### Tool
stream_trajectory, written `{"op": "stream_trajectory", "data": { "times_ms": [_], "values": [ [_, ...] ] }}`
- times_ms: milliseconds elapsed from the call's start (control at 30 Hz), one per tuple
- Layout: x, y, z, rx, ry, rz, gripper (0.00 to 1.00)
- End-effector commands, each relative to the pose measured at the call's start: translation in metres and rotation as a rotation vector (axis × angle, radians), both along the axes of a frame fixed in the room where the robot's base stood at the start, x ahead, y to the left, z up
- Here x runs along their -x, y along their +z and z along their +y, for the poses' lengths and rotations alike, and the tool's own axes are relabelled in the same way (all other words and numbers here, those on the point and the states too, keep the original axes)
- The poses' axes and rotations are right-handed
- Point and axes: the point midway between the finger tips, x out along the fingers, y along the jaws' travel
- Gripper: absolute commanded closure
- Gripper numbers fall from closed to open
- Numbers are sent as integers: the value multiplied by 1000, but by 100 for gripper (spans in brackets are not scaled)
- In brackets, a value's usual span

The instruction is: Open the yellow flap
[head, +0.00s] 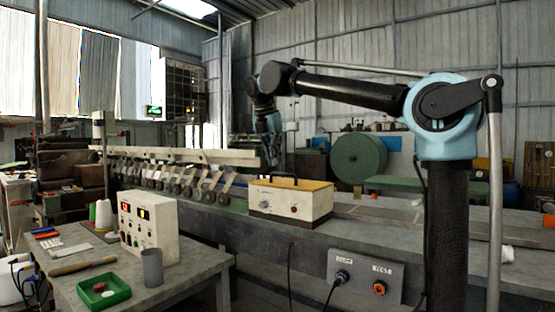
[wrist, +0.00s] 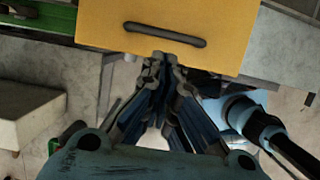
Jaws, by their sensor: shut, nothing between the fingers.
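The yellow flap (head: 308,185) lies flat as the top of a cream box (head: 285,206) on the long grey bench, and it looks closed. A dark bar handle (head: 282,177) is on it. In the wrist view the flap (wrist: 225,20) fills the top middle, with its handle (wrist: 165,34) running across it. My gripper (wrist: 160,62) is shut and empty, its fingertips at the flap's near edge in the picture, just below the handle. I cannot tell whether they touch. In the head view my gripper (head: 273,155) hangs above and behind the box, partly hard to see.
A machine line with several rollers (head: 180,180) runs left of the box. A side table (head: 170,265) at front left holds a control box (head: 148,228), a green tray (head: 103,289) and a grey cup (head: 152,268). A green roll (head: 358,158) stands behind. The bench right of the box looks mostly clear.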

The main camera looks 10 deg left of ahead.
Motion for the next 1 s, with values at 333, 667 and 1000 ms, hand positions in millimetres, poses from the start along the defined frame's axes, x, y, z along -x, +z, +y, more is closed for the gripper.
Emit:
{"op": "stream_trajectory", "data": {
  "times_ms": [333, 667, 1000],
  "values": [
    [-14, -52, -5, -1, 0, 0, 100],
    [-18, -67, -6, -1, 1, 0, 100],
    [-18, -66, -8, -2, 0, 3, 100]
  ]
}}
